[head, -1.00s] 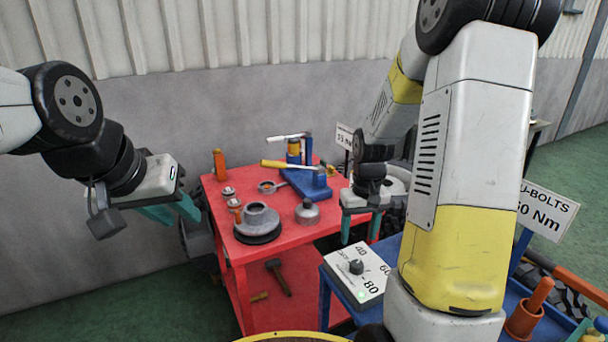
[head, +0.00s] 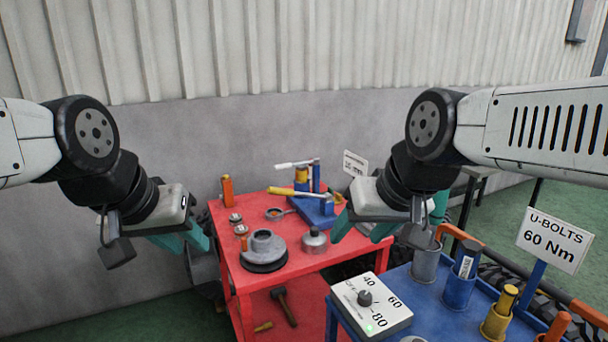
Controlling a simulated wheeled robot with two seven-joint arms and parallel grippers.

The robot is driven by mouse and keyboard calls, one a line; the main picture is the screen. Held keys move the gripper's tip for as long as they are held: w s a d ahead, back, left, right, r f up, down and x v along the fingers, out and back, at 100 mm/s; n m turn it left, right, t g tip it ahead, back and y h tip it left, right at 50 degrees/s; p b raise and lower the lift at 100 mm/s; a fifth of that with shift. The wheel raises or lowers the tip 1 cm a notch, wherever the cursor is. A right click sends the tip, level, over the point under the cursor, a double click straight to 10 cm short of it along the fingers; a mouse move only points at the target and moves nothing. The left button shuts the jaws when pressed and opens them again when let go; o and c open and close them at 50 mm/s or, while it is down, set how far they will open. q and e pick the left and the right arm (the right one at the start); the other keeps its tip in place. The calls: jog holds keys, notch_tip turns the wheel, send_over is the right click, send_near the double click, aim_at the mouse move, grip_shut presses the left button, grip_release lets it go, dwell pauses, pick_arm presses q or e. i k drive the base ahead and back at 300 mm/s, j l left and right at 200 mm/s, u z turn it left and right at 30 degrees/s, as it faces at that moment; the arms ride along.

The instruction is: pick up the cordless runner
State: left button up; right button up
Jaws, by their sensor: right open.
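I cannot identify the cordless runner for certain. An orange bar-like handle (head: 460,236) shows above a grey cup (head: 425,263) on the blue cart (head: 420,300); its other end is hidden behind my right wrist. My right gripper (head: 356,229) is open and empty, in the air between the red cart and the blue cart. My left gripper (head: 184,241) hangs in the air left of the red cart; its teal fingers appear apart with nothing between them.
The red cart (head: 330,262) carries a flanged hub (head: 264,250), a small pot (head: 314,240) and a blue press stand (head: 318,211). The blue cart holds a dial box (head: 369,304), a blue cup (head: 459,290) and a yellow cup (head: 495,325). A "U-BOLTS 60 Nm" sign (head: 555,240) stands at right.

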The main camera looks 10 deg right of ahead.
aim_at(436, 218)
jog(key=z, duration=1.25)
jog(key=i+j, duration=0.2)
jog(key=j, duration=0.2)
jog(key=i+j+u, duration=0.1)
jog(key=j, duration=0.3)
jog(key=i+j, duration=0.25)
jog(key=j, duration=0.15)
